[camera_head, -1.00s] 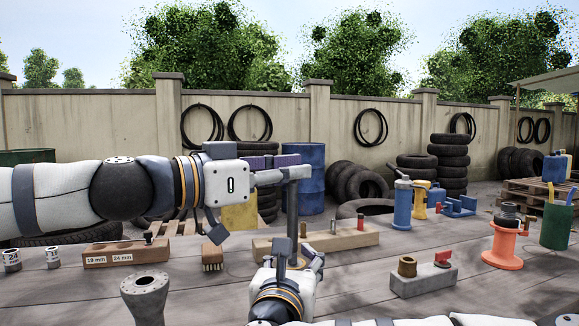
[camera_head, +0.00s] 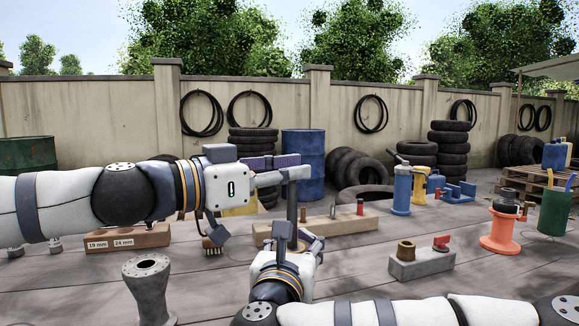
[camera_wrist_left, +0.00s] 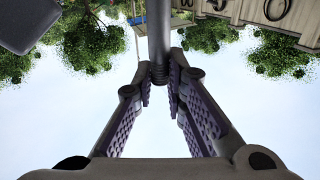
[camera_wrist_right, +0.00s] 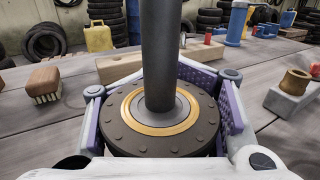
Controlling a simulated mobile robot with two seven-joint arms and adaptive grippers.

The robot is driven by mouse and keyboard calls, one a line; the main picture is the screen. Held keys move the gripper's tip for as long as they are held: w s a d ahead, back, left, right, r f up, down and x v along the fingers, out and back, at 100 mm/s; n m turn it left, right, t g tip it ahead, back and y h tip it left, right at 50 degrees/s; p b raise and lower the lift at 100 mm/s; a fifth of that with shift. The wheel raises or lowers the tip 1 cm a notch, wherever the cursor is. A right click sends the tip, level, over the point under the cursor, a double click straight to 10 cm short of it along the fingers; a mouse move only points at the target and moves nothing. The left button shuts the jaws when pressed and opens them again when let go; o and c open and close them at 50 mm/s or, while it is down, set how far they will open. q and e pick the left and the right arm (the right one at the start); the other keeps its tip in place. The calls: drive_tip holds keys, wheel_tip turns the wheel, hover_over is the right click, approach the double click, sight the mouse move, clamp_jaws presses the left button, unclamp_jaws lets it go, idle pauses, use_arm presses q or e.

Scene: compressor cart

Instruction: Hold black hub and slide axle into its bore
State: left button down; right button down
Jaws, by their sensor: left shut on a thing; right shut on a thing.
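The axle is a dark grey rod (camera_head: 292,203) standing upright between my two grippers. My left gripper (camera_head: 290,172) is shut on its upper part; in the left wrist view the rod (camera_wrist_left: 158,40) lies between the purple-padded fingers. My right gripper (camera_head: 290,240) is lower, shut around the black hub. In the right wrist view the hub (camera_wrist_right: 125,145) is a dark disc with a gold ring and a rim of bolts, between the purple pads. The axle (camera_wrist_right: 160,60) meets the grey collar at the hub's centre. Its depth in the bore cannot be seen.
A grey flanged stand (camera_head: 150,285) is at front left. Behind are a labelled wooden block (camera_head: 128,238), a brush (camera_head: 212,247) and a long wooden block (camera_head: 345,225). A grey block (camera_head: 420,264) with a brass bushing and an orange spool (camera_head: 500,232) stand right.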

use_arm(q)
drive_tip(key=shift+f, duration=0.15)
drive_tip(key=shift+f, duration=0.35)
drive_tip(key=shift+f, duration=0.65)
drive_tip(key=c, duration=1.5)
unclamp_jaws()
drive_tip(key=shift+c, duration=0.2)
drive_tip(key=v, duration=1.2)
